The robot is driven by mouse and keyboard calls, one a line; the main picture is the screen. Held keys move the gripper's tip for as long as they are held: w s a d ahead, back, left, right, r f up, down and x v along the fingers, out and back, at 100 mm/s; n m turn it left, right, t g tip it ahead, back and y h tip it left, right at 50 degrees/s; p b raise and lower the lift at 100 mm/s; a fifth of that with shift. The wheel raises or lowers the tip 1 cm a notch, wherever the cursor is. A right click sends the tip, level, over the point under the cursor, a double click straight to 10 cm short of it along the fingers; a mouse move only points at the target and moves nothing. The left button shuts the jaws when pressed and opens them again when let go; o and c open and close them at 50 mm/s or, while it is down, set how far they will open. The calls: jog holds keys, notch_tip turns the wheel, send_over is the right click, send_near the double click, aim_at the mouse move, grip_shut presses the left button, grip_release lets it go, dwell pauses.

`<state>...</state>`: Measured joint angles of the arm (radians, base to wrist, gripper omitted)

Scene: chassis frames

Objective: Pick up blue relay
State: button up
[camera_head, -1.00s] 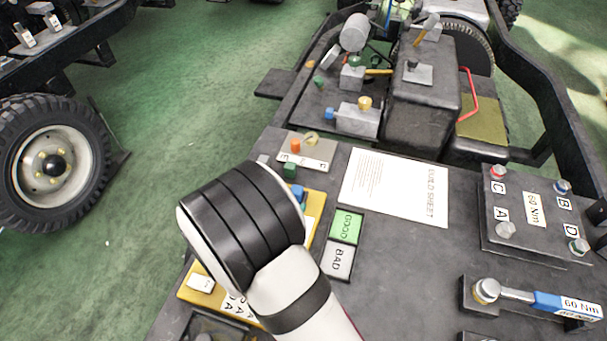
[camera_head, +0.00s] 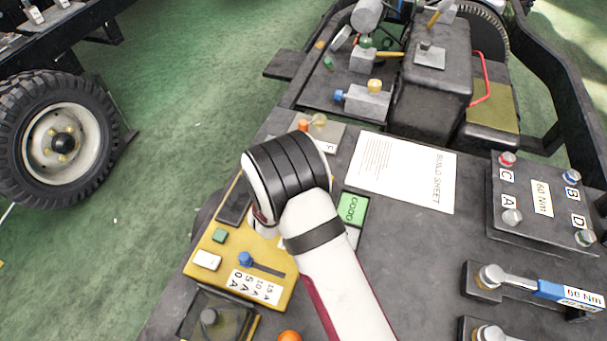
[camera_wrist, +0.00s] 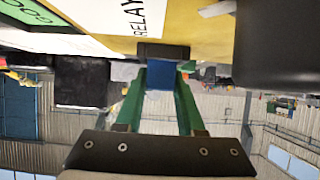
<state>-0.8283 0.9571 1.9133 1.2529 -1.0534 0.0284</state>
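The blue relay (camera_wrist: 160,75) shows in the wrist view as a small blue block between my gripper's (camera_wrist: 161,80) two green fingers. The fingers lie close against both its sides, with no clear gap. A dark block (camera_wrist: 163,52) is at its far end, by the yellow panel and the "RELAY" label (camera_wrist: 140,15); I cannot tell whether the relay is seated there. In the head view my wrist hides the gripper and relay, over the far part of the yellow panel (camera_head: 215,278).
GOOD tile (camera_head: 352,208), build sheet (camera_head: 405,170) and torque tool (camera_head: 570,293) are to the right. A dark case (camera_wrist: 275,42) stands close on the wrist view's right.

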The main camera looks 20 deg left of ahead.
grip_shut()
